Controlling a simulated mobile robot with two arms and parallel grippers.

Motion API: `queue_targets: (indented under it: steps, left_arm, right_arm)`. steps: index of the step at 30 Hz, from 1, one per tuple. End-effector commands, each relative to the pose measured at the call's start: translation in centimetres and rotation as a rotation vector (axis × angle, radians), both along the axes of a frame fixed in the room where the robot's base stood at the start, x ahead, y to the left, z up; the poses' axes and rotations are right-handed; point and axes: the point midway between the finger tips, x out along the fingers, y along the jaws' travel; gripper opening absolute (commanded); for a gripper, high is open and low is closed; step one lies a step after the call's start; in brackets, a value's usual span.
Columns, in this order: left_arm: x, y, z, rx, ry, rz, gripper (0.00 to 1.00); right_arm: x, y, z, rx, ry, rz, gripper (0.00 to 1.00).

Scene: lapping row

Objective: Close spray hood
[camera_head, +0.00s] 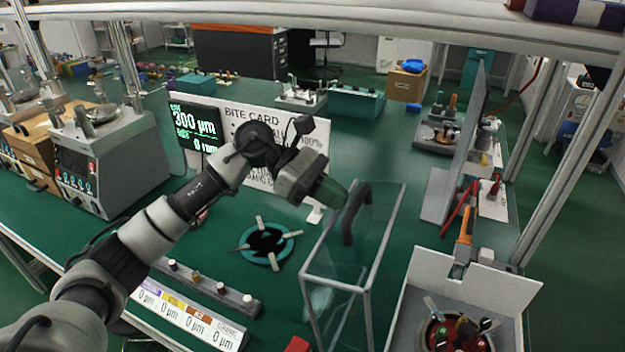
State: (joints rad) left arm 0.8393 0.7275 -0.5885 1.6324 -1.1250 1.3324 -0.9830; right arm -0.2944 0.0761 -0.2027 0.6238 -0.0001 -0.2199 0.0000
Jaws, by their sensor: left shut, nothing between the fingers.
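The clear spray hood (345,285) with a thin grey frame stands near the middle front of the bench in the head view. A dark curved handle (352,215) is on its upper part. The hood stands beside the left wall of a white open-topped box (402,312), whose inside is uncovered. My left gripper (338,194) is shut and empty, just up and left of the handle. I cannot tell whether its fingertips touch the handle or the frame. My right gripper is not in view.
A round teal fixture (266,246) with pale arms lies left of the hood. A bite card board (262,118) stands behind my left arm. A grey rail with knobs (208,288) is at front left.

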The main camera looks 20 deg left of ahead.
Motion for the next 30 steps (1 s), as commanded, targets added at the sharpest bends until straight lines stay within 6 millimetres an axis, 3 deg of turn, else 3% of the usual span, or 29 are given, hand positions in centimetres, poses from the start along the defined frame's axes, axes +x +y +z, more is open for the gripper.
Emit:
queue_targets:
  steps: [20, 26, 30]
  left_arm:
    - [0.0, -1.6, 0.9, 0.024, -0.004, -0.002, 0.00]
    - [-0.2, -4.5, 2.3, 0.112, -0.010, -0.005, 0.00]
    - [-0.3, -7.9, 3.4, 0.218, -0.017, -0.007, 0.00]
  right_arm:
    - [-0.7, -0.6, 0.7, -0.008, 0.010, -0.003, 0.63]
    - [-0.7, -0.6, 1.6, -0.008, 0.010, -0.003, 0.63]
    - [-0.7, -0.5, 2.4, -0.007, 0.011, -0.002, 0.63]
